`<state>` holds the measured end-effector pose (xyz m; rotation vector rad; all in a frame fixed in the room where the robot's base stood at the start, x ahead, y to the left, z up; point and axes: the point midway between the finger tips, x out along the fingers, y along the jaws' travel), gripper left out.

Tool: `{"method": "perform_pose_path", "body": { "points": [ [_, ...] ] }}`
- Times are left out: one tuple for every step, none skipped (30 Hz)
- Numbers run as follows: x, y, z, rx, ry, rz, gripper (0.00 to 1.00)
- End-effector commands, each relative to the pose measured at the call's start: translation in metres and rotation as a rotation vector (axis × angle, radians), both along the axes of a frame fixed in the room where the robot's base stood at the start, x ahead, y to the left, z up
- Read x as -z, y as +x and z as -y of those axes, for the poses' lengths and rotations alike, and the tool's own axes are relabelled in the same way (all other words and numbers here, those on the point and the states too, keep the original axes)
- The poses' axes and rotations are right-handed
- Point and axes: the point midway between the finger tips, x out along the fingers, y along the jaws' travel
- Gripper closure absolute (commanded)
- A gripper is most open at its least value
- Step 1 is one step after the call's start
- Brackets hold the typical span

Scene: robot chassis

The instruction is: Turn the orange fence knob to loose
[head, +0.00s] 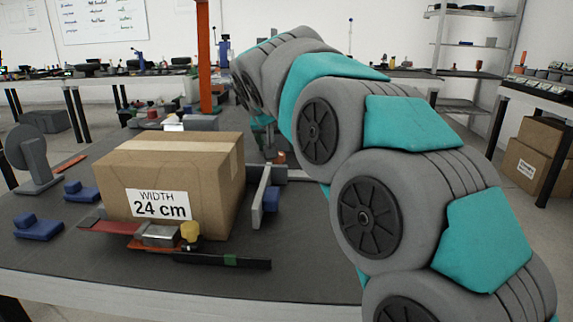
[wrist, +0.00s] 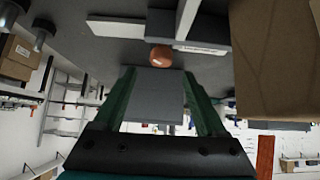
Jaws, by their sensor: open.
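The orange knob (head: 279,157) stands at the far end of the grey fence (head: 262,196), right of the cardboard box. In the wrist view the rounded orange knob (wrist: 161,56) lies just beyond the fingertips, roughly centred between them. My gripper (wrist: 159,75) is open, with one green finger on each side and a grey block shape between them. The knob looks apart from both fingers. In the head view my gripper is mostly hidden behind my arm; only a little teal shows above the knob. No marking of the knob's setting is readable.
The cardboard box (head: 180,185), labelled "WIDTH 24 cm", fills the middle of the table (head: 310,270), close beside the fence. It also shows at the right of the wrist view (wrist: 275,60). Blue blocks (head: 38,228) and a yellow knob (head: 190,231) are left and in front.

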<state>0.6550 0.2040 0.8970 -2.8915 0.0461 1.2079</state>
Motion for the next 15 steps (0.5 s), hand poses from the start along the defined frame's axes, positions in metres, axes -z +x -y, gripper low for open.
{"method": "perform_pose_path", "body": {
  "points": [
    [0.001, 0.002, -0.002, 0.003, 0.001, 0.004, 0.26],
    [0.002, 0.004, -0.002, 0.004, 0.003, 0.006, 0.26],
    [0.004, 0.006, -0.003, 0.004, 0.004, 0.007, 0.26],
    [0.006, 0.008, -0.003, 0.004, 0.005, 0.007, 0.26],
    [0.009, 0.011, -0.002, 0.004, 0.005, 0.007, 0.26],
    [0.013, 0.014, -0.002, 0.004, 0.005, 0.006, 0.26],
    [0.016, 0.017, -0.002, 0.004, 0.005, 0.005, 0.26],
    [0.02, 0.021, -0.001, 0.004, 0.004, 0.004, 0.26],
    [0.024, 0.025, -0.001, 0.005, 0.005, 0.002, 0.26],
    [0.028, 0.029, -0.001, 0.004, 0.004, 0.002, 0.26],
    [0.031, 0.032, -0.001, 0.005, 0.003, 0.002, 0.26],
    [0.036, 0.036, -0.001, 0.004, 0.003, 0.002, 0.26],
    [0.039, 0.039, -0.001, 0.003, 0.003, 0.003, 0.26],
    [0.042, 0.042, -0.001, 0.004, 0.003, 0.003, 0.26],
    [0.045, 0.046, -0.001, 0.004, 0.003, 0.004, 0.26]
  ]
}}
